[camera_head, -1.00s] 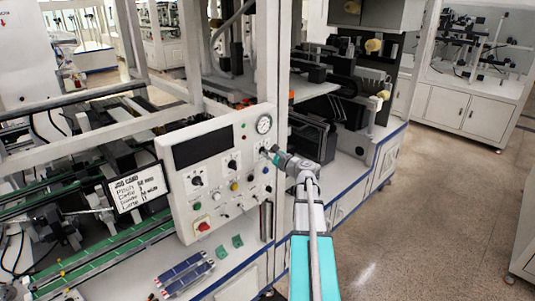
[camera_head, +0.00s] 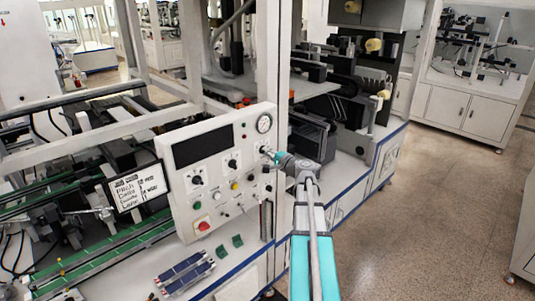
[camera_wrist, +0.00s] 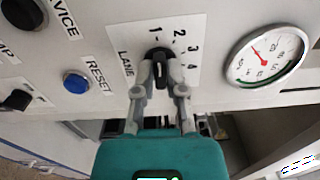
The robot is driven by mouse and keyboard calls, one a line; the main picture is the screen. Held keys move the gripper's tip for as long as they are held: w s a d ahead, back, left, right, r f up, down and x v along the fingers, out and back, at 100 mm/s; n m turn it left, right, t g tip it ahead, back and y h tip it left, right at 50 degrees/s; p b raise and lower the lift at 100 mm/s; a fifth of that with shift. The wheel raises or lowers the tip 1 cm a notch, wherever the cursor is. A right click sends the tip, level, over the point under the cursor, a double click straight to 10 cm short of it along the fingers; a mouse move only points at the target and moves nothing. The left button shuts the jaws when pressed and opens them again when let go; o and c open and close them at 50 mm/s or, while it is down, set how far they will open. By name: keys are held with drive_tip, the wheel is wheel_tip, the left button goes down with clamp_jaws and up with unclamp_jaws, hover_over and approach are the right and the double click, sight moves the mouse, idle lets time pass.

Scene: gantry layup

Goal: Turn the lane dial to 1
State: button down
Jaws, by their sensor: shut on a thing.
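The lane dial (camera_wrist: 160,56) is a black knob on a white plate marked LANE, with 1 above it and 2, 3 and 4 running round to the right. Its bar stands roughly upright in the wrist view, with one end towards the 1. A pale mark shows on its lower part; which number it points at is hard to tell. My gripper (camera_wrist: 160,84) is shut on the dial, a finger on each side. In the head view my gripper (camera_head: 268,153) reaches the upper right of the white control panel (camera_head: 183,205) and hides the dial.
A round gauge (camera_wrist: 268,56) sits close right of the dial; a blue RESET button (camera_wrist: 76,82) and other knobs lie left. A dark screen (camera_head: 203,147) and a red button (camera_head: 202,226) are on the panel. A job card (camera_head: 138,188) stands left. Open floor lies right.

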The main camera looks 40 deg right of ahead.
drive_tip(key=shift+n, duration=0.5)
drive_tip(key=c, duration=0.7)
unclamp_jaws()
drive_tip(key=shift+s, duration=0.1)
drive_tip(key=s, duration=1.1)
drive_tip(key=shift+s+d, duration=0.4)
drive_tip(key=shift+d, duration=0.05)
